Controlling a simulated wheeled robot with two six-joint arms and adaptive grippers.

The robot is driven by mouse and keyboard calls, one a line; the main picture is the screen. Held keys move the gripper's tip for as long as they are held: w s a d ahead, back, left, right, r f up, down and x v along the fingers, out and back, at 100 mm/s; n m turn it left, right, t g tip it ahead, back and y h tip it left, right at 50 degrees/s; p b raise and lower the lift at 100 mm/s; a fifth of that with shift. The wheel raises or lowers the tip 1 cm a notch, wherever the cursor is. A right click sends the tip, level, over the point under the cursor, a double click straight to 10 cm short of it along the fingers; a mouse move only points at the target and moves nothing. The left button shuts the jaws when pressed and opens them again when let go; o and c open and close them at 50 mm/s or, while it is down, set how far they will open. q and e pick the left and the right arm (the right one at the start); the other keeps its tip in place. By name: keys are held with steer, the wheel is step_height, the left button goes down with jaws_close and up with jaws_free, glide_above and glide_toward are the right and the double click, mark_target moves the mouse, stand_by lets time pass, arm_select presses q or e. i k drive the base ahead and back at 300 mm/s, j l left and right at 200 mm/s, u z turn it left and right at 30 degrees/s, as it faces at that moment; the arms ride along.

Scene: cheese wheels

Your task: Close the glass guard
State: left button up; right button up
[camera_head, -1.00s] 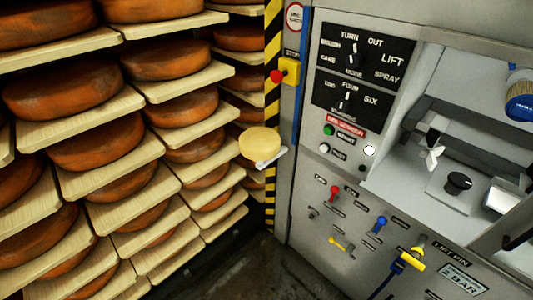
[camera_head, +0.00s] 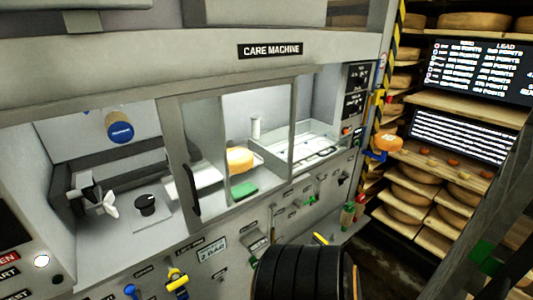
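The glass guard (camera_head: 268,120) is a framed clear pane on the front of the care machine (camera_head: 200,85). It covers the middle and right part of the machine's opening. A dark vertical handle (camera_head: 190,190) is on its left frame post. The left part of the opening is uncovered, with a black knob (camera_head: 147,204), a white propeller-like part and a blue-capped cylinder (camera_head: 119,126) showing inside. Neither gripper can be made out in the head view.
Coloured levers line the front panel. Cheese shelves (camera_head: 455,103) and dark screens (camera_head: 480,72) are right.

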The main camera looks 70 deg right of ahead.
mark_target(168, 109)
steer(key=z, duration=2.2)
